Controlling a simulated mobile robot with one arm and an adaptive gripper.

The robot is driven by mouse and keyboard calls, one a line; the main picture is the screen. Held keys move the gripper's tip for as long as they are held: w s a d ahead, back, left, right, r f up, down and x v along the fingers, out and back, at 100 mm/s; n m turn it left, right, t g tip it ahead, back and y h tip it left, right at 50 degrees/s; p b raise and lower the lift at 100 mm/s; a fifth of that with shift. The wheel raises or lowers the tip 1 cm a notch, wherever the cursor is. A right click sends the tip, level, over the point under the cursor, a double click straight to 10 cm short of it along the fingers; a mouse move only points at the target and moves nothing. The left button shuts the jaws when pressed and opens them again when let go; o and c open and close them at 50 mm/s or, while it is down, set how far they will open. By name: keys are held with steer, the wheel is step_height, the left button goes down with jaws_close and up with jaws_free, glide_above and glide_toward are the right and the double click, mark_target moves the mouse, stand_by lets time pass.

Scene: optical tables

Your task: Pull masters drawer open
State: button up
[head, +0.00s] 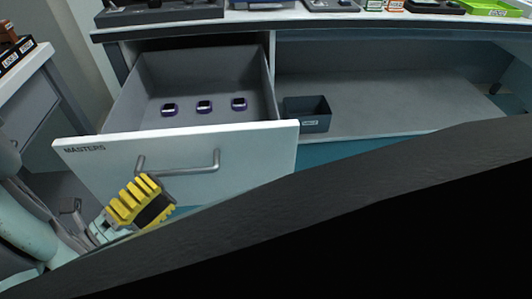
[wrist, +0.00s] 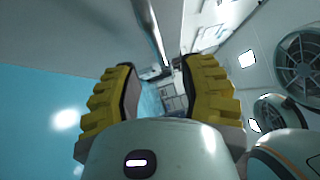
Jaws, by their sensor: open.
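The masters drawer (head: 215,165) has a white front marked MASTERS and stands pulled out from under the table, its grey inside showing. Three small dark purple items with pale tops (head: 204,106) lie in a row on its floor. A grey bar handle (head: 190,170) is on the front. My gripper (head: 146,186), with yellow ribbed fingers, is at the handle's left end. In the wrist view my gripper (wrist: 158,72) is open, and the handle bar (wrist: 150,28) runs between the fingertips. I cannot tell whether a finger touches it.
An open shelf (head: 390,95) right of the drawer holds a small dark bin (head: 307,114). Trays and a green box (head: 490,8) stand on the tabletop (head: 300,15). Another cabinet (head: 35,100) is at the left. A large dark shape blocks the lower right.

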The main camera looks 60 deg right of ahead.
steer(key=a+f, duration=0.1)
steer(key=a, duration=0.5)
steer(key=shift+w+a, duration=0.35)
steer(key=shift+a, duration=0.05)
